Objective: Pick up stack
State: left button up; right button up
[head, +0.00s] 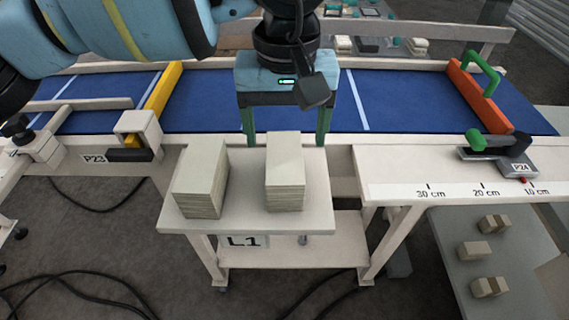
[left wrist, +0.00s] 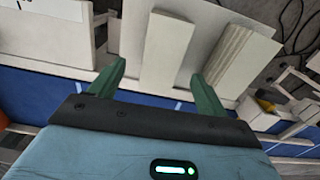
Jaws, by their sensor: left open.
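Two stacks of pale card stand on the small white L1 table. The right stack (head: 285,172) is upright and lies in line with the gap of my left gripper (head: 286,142). The left stack (head: 201,182) stands apart from it, slightly turned. My left gripper is open and empty, fingers pointing down, just behind the right stack. In the left wrist view the gripper (left wrist: 159,72) has its two green fingers apart, with the right stack (left wrist: 168,48) ahead between them. The other stack (left wrist: 241,58) shows to the right there. My right gripper is not in view.
The L1 table top (head: 245,215) is clear between the stacks. Behind it runs a blue conveyor (head: 400,98) with a yellow bar (head: 163,90) and an orange bar with green handle (head: 478,95). A lower grey table (head: 500,262) holds small stacks at right.

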aim_at(284, 155)
pick_arm(q)
jog(key=shift+f, duration=1.05)
jog(key=f, duration=0.2)
jog(key=f+p, duration=0.1)
jog(key=f, duration=0.1)
jog(key=shift+s+a, duration=0.1)
jog(key=shift+s, duration=0.15)
jog(key=shift+f, duration=0.4)
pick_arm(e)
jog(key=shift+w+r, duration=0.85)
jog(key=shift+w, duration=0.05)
pick_arm(q)
jog(key=shift+c, duration=0.2)
jog(key=c, duration=1.1)
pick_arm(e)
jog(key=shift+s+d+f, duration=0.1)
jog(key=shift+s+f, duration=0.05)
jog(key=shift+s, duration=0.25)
